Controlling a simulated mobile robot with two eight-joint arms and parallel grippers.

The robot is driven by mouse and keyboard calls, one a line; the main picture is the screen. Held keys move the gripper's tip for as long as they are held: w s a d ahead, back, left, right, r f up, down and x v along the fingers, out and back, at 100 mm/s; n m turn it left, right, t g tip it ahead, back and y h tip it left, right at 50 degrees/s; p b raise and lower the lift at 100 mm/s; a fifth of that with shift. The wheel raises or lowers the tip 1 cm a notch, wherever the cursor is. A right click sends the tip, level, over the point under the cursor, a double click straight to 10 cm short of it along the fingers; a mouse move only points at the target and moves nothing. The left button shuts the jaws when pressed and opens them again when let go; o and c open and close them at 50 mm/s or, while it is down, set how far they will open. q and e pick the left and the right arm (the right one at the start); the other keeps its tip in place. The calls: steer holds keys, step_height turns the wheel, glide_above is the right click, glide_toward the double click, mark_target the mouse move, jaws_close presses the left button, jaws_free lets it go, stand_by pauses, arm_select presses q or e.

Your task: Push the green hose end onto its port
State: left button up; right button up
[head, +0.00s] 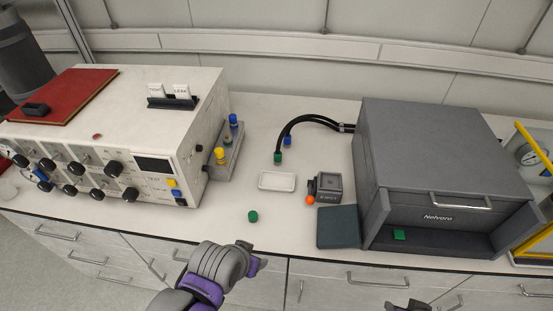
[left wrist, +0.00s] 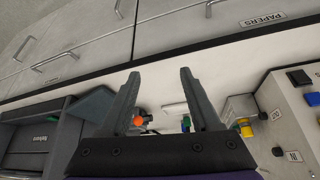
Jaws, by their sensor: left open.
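The green hose end (head: 278,157) is on a black hose and rests on the bench behind a white dish. The blue hose end (head: 288,141) lies just behind it. A grey port block (head: 225,160) on the white instrument's right side carries yellow and blue fittings, with a darker port (head: 228,139) between them whose colour is unclear. A loose green cap (head: 253,216) stands on the bench. My left gripper (head: 254,266) is in front of the bench edge, apart from everything; its fingers (left wrist: 160,74) are open and empty. My right gripper (head: 408,306) barely shows at the bottom edge.
The white dish (head: 277,180), a small grey device (head: 326,187) with an orange ball (head: 310,200), and a dark pad (head: 338,226) occupy the middle bench. The white instrument (head: 110,140) stands left, the grey reactor box (head: 430,165) right. The bench front around the green cap is clear.

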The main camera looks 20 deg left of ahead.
arm_select(q)
steer(key=shift+o, duration=0.8)
steer(key=w+a+r+g, duration=0.1)
steer(key=w+r, duration=0.3)
steer(key=w, duration=0.3)
steer(key=w+a+r+n+g, duration=0.1)
steer(key=w+r, duration=0.2)
steer(key=w, duration=0.4)
steer(key=w+r+g, duration=0.1)
steer(key=w+r, duration=0.3)
steer(key=w, duration=0.4)
steer(key=w+a+f, duration=0.1)
steer(key=w, duration=0.5)
steer(key=w+a+f+g+p, duration=0.1)
steer(key=w+a+f, duration=0.1)
steer(key=w, duration=0.3)
steer(key=w+a+f+n+g, duration=0.1)
steer(key=w+a+f, duration=0.1)
steer(key=w, duration=0.4)
steer(key=shift+w+f+p, duration=0.15)
steer(key=shift+w+p, duration=0.15)
steer(key=shift+p, duration=0.05)
steer(key=shift+w+a+f+g, duration=0.15)
steer(key=shift+w+f+g, duration=0.15)
steer(key=shift+f, duration=0.1)
arm_select(e)
steer(key=shift+w+r, duration=0.25)
steer(key=shift+r, duration=0.35)
steer(key=shift+w+r, duration=0.25)
steer(key=shift+r, duration=0.35)
